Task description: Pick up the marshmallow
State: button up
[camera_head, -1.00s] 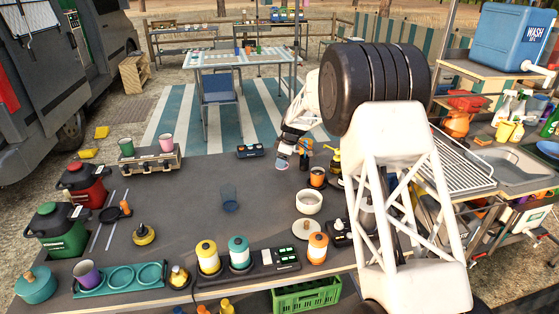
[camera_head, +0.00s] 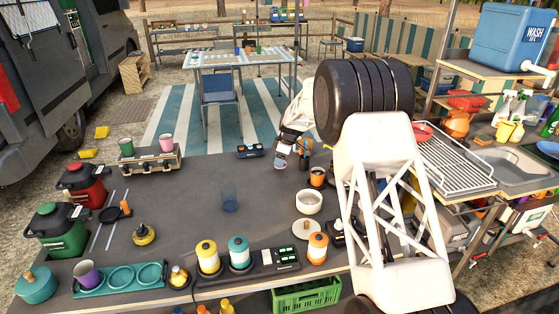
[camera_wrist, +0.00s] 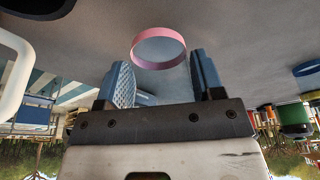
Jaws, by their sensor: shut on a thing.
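I cannot make out a marshmallow in either view. My gripper (camera_wrist: 164,78) has its two blue ridged fingers on either side of a see-through tumbler with a pink rim (camera_wrist: 158,66) in the wrist view. The jaws are shut on this tumbler. In the head view my gripper (camera_head: 293,158) is over the far right part of the dark counter, and the tumbler shows small at its left side. I cannot tell whether the tumbler is clear of the counter.
A bluish clear tumbler (camera_head: 229,200) stands mid-counter with free room around it. An orange mug (camera_head: 317,177) and a white bowl (camera_head: 309,203) stand close to my gripper. A small dark panel (camera_head: 250,151) lies at the far edge. A wire rack (camera_head: 455,165) is at right.

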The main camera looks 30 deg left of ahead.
jog(key=shift+w+a+f, duration=0.15)
jog(key=shift+w+a, duration=0.15)
jog(key=shift+w+a+f, duration=0.45)
jog(key=shift+w+f, duration=0.05)
jog(key=shift+f, duration=0.2)
jog(key=shift+f, duration=0.1)
jog(key=o, duration=0.9)
jog(key=v, duration=1.2)
jog(key=shift+w+d, duration=0.1)
